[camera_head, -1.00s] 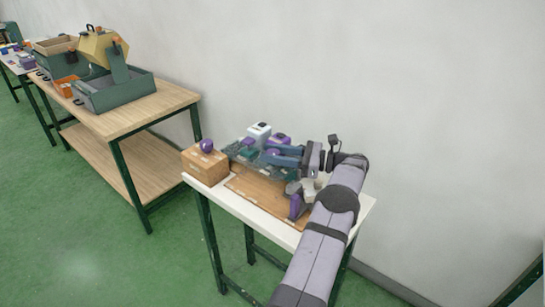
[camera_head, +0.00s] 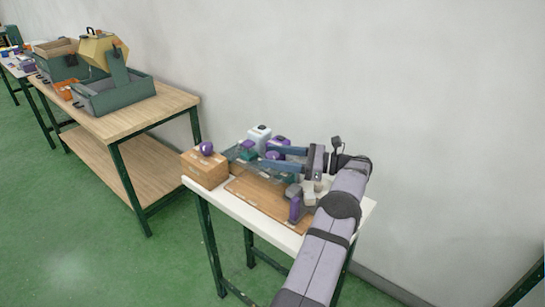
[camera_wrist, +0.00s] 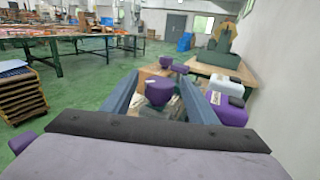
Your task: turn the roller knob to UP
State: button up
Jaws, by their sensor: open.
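My gripper (camera_head: 265,156) reaches left across the small table, its two long blue fingers apart. In the wrist view a round purple knob (camera_wrist: 159,90) stands between the open fingers, with a gap visible on each side. It appears to be the purple knob (camera_head: 273,155) near the fingertips in the head view. Which knob is the roller knob, and any UP mark, I cannot tell. Another purple knob (camera_head: 206,148) sits on a wooden box (camera_head: 205,168) at the table's left end. A smaller purple knob (camera_head: 247,145) stands between them.
A white container with a dark cap (camera_head: 259,136) and a purple container (camera_head: 279,141) stand along the wall side. A purple-handled tool (camera_head: 295,207) stands at the front of the brown board (camera_head: 262,195). A larger wooden table (camera_head: 150,115) is to the left.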

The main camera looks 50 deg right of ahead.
jog(key=shift+b+v, duration=0.7)
jog(key=shift+v, duration=2.5)
jog(key=a+r+p, duration=0.3)
jog(key=r+p, duration=0.7)
jog(key=r, duration=1)
jog(key=shift+w+d+f+m+g+h, duration=0.15)
jog(key=shift+f+m+g+h, duration=0.65)
jog(key=shift+f, duration=2.05)
jog(key=shift+w+f+m+g+h, duration=0.3)
jog(key=shift+f+h, duration=0.9)
jog(key=shift+f, duration=1.7)
jog(key=shift+d+f+m+g+h, duration=0.1)
jog(key=shift+f+m+g+h, duration=0.65)
jog(key=shift+f, duration=2.1)
jog(key=shift+t+h, duration=0.25)
jog(key=shift+t, duration=0.1)
jog(key=shift+p+x, duration=1.05)
jog(key=shift+x, duration=2.05)
